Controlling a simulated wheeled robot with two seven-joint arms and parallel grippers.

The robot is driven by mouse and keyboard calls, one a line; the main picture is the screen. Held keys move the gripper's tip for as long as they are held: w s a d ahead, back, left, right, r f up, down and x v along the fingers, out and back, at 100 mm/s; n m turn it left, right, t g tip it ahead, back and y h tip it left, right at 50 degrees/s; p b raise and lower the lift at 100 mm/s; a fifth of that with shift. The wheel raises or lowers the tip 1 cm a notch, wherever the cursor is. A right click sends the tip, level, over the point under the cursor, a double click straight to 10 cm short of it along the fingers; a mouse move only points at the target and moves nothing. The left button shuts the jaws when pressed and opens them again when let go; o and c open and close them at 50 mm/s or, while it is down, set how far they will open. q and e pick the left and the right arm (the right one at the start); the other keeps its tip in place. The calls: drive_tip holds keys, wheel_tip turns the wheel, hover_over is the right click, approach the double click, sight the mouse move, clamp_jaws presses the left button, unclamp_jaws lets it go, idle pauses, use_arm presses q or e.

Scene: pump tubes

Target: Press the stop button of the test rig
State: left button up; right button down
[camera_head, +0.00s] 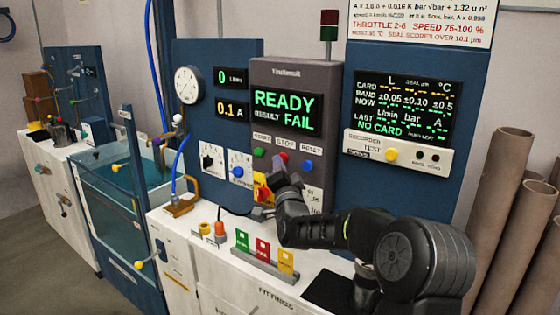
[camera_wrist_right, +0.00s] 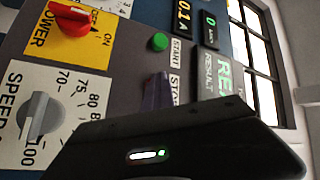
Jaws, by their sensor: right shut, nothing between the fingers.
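The test rig's grey panel (camera_head: 262,78) shows READY and RESULT FAIL on its screen. Below the screen is a row of buttons: green start (camera_head: 259,152), stop (camera_head: 284,157) and blue reset (camera_head: 308,165). My right gripper (camera_head: 281,172) is shut and empty, with its tips at the panel just below the stop button. In the right wrist view, the shut fingers (camera_wrist_right: 157,92) lie beside the STOP label and hide the stop button; the green start button (camera_wrist_right: 159,42) is clear. I cannot tell whether the fingertips touch the stop button. My left gripper is not in view.
A red power switch (camera_wrist_right: 70,18) on a yellow plate and a grey speed knob (camera_wrist_right: 38,115) are close to the gripper. Green, red and yellow cards (camera_head: 263,249) stand in a holder on the white bench. A recorder panel (camera_head: 398,153) is to the right.

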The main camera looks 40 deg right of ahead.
drive_tip(key=shift+s+d+r+b, duration=0.2)
drive_tip(key=shift+d+r+b, duration=0.2)
drive_tip(key=shift+b, duration=0.1)
drive_tip(key=shift+f, duration=0.1)
drive_tip(key=s+a+b, duration=0.1)
drive_tip(key=a+b, duration=0.1)
drive_tip(key=a, duration=0.4)
drive_tip(key=shift+s+f, duration=0.2)
drive_tip(key=shift+f, duration=0.05)
idle(0.7)
